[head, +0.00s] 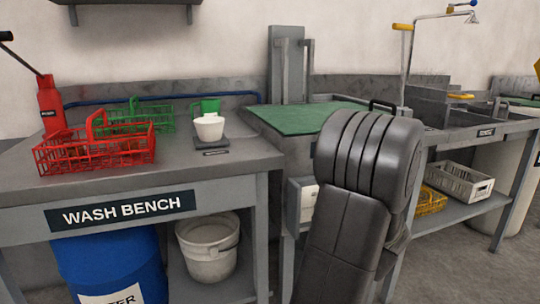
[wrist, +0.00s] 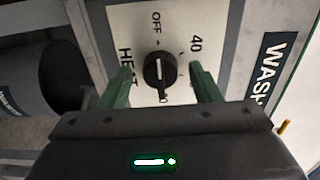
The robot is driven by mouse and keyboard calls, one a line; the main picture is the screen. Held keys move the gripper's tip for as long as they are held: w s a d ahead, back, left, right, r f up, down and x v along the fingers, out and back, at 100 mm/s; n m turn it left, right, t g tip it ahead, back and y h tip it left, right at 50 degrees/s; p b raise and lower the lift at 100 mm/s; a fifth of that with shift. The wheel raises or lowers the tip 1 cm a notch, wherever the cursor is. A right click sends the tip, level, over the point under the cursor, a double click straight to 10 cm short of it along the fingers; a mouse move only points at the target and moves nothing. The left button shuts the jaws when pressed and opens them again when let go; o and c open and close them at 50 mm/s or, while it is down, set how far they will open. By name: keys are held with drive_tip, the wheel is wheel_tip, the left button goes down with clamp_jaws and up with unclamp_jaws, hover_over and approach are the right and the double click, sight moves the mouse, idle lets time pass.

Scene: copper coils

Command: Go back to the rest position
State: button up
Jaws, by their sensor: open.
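In the wrist view my gripper (wrist: 161,72) is open. Its two green fingers stand apart on either side of a black round knob (wrist: 158,82). In the head view my dark arm fills the lower middle and hides my gripper and the knob.
The wash bench (head: 220,165) at left holds a red basket (head: 95,155), a green basket (head: 155,113), a red bottle (head: 51,108) and a white bowl (head: 209,128). A green-topped bench (head: 290,118) and sinks stand behind my arm. A bucket (head: 207,252) and blue barrel (head: 110,262) are below.

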drive_tip(key=shift+s, duration=0.1)
drive_tip(key=p+v, duration=0.3)
drive_tip(key=v, duration=1.1)
drive_tip(key=w+a+m+p, duration=0.2)
drive_tip(key=w+m+p, duration=0.4)
drive_tip(key=m+p, duration=0.3)
drive_tip(key=w+a+m+p, duration=0.2)
drive_tip(key=w+m+p, duration=0.5)
drive_tip(key=p, duration=0.8)
drive_tip(key=m, duration=0.3)
drive_tip(key=shift+w+a+r+m, duration=0.2)
drive_tip(key=shift+w+a+m, duration=0.05)
drive_tip(key=shift+a+m, duration=0.05)
drive_tip(key=shift+f, duration=0.1)
idle(0.7)
